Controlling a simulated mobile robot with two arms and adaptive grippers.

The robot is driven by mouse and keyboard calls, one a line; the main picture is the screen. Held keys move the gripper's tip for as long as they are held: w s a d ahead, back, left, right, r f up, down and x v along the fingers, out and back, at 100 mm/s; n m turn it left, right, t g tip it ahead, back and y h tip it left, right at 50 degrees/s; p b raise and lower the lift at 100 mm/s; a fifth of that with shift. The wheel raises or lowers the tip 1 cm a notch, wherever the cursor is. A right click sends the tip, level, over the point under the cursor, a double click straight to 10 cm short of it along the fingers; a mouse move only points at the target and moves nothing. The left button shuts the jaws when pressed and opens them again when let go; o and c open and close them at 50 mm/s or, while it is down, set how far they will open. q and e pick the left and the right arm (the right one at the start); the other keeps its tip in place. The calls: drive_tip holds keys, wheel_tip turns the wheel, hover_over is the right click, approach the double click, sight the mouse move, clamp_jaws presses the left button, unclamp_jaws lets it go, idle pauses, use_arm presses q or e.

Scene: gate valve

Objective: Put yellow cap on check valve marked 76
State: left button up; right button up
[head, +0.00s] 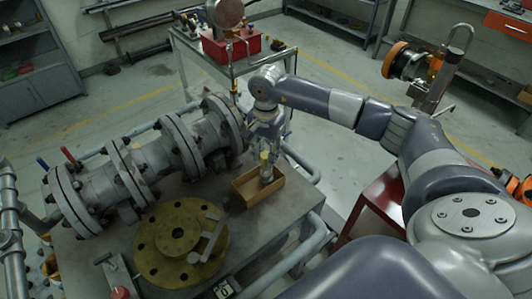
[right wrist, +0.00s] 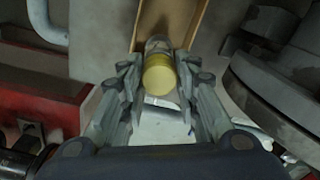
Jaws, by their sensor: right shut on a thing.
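The yellow cap (head: 264,156) is at the fingers of my right gripper (head: 265,158), above a wooden box. In the right wrist view the cap (right wrist: 159,76) shows its round face between the two fingers of my right gripper (right wrist: 158,72), which is shut on it. A grey cylindrical valve body (head: 266,173) is directly below the cap, at the box; it also shows just beyond the cap in the right wrist view (right wrist: 157,44). I cannot tell whether cap and body are joined. No number 76 is readable. My left gripper is not in view.
The open wooden box (head: 247,193) sits on the grey workbench (head: 255,225). A large flanged pipe (head: 150,157) stands close on its left. A brass flange disc (head: 165,253) lies in front. A red bin (head: 232,44) is on a cart behind.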

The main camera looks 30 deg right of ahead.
idle(0.3)
drive_tip(key=o, duration=1.3)
drive_tip(key=shift+r, duration=0.15)
drive_tip(key=shift+r+p, duration=2.2)
drive_tip(key=shift+r, duration=1.7)
drive_tip(key=shift+s+f, duration=0.1)
drive_tip(key=shift+f, duration=0.05)
